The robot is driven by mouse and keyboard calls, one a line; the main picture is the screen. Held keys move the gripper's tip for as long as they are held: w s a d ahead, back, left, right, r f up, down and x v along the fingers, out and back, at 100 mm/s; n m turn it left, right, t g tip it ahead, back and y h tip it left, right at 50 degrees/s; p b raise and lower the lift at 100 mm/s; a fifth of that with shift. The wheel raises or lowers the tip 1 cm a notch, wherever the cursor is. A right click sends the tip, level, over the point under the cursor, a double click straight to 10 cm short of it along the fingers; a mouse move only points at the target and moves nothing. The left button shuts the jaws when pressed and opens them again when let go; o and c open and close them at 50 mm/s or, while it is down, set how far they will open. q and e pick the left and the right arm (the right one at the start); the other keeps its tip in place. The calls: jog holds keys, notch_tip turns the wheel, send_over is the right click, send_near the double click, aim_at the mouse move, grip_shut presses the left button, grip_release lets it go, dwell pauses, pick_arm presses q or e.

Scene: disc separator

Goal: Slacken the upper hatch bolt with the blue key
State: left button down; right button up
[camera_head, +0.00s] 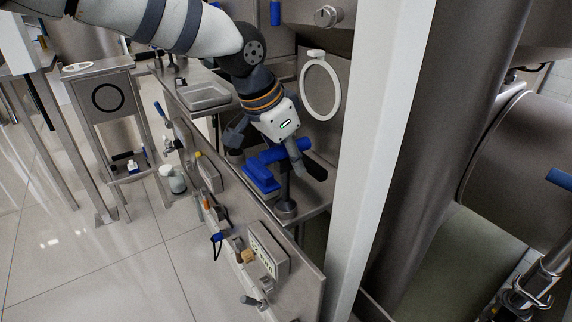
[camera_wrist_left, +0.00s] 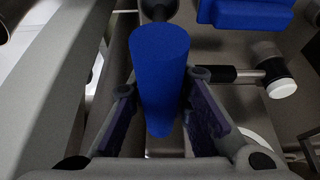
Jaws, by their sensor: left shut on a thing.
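My left gripper (camera_head: 297,160) is over the small metal shelf by the white post. It is shut on a blue cylindrical handle (camera_head: 270,157), which I take to be the blue key. In the left wrist view the blue key (camera_wrist_left: 160,70) stands between the two finger pads of the left gripper (camera_wrist_left: 160,100). The key's far end is hidden or too small to tell. I cannot make out the upper hatch bolt for certain. My right gripper is not in view.
A blue block (camera_head: 261,179) lies beside the gripper; it also shows in the left wrist view (camera_wrist_left: 245,13). A round metal foot (camera_head: 286,209) stands on the shelf. A white post (camera_head: 380,130) rises close to the right. A tool panel (camera_head: 232,225) hangs lower left.

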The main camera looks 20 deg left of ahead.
pick_arm(q)
jog(key=shift+r+p, duration=0.35)
jog(key=shift+r, duration=0.95)
jog(key=shift+r+p, duration=0.5)
jog(key=shift+r, duration=2.05)
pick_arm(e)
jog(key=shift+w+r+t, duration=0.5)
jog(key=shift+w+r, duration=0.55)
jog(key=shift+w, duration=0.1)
pick_arm(q)
jog(key=shift+f, duration=0.1)
